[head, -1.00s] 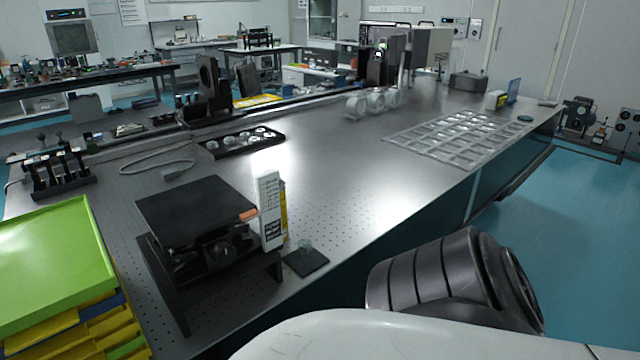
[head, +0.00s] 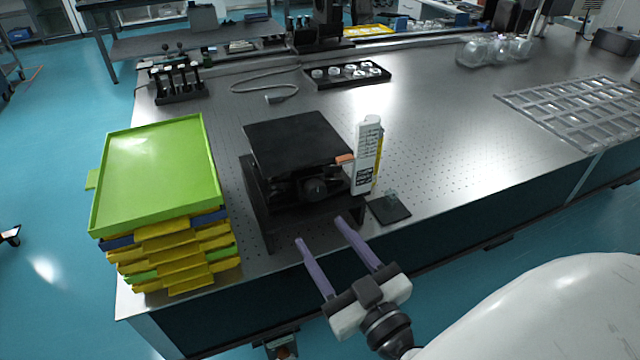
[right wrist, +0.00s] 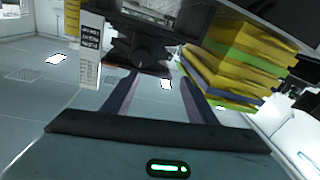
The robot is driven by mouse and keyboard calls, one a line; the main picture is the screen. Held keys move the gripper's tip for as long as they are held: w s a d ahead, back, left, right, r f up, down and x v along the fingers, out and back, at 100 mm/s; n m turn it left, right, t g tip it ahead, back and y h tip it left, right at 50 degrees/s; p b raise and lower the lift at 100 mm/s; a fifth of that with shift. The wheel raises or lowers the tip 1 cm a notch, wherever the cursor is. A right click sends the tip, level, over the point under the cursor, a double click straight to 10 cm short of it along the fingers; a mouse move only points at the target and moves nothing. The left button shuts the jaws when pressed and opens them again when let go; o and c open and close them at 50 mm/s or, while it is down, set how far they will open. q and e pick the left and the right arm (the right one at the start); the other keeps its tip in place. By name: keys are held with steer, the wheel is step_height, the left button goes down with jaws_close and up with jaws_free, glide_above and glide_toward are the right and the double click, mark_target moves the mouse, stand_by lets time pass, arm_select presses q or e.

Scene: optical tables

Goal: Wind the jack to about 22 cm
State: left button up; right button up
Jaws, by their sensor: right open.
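The black lab jack (head: 298,140) stands near the front edge of the optical table, with a flat top plate and a dark round knob (head: 315,188) on its front. A white upright scale (head: 367,155) with printed marks stands at its right side, with an orange pointer (head: 345,159) beside it. My right gripper (head: 320,230) is open and empty in front of the jack, its two purple fingers pointing at the knob side but apart from it. In the right wrist view the jack's knob (right wrist: 143,60) shows ahead between the fingers. My left gripper is not in view.
A stack of green, yellow and blue trays (head: 160,180) stands close left of the jack. A small dark pad (head: 390,208) with a clear piece lies to the right. A black tray of round parts (head: 346,74) and a cable (head: 270,88) lie behind.

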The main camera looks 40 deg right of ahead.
mark_target(318, 193)
steer(key=w+d, duration=0.1)
steer(key=w, duration=0.2)
steer(key=w+d+h, duration=0.1)
steer(key=w+d, duration=0.1)
steer(key=w, duration=0.1)
steer(key=w+d+h+p, duration=0.1)
steer(key=w+d, duration=0.1)
steer(key=w, duration=0.1)
steer(key=shift+w+d+r+m+g, duration=0.1)
steer(key=shift+w+r+m+g, duration=0.25)
steer(key=shift+m+g, duration=0.05)
steer(key=c, duration=1.1)
steer(key=shift+m, duration=0.4)
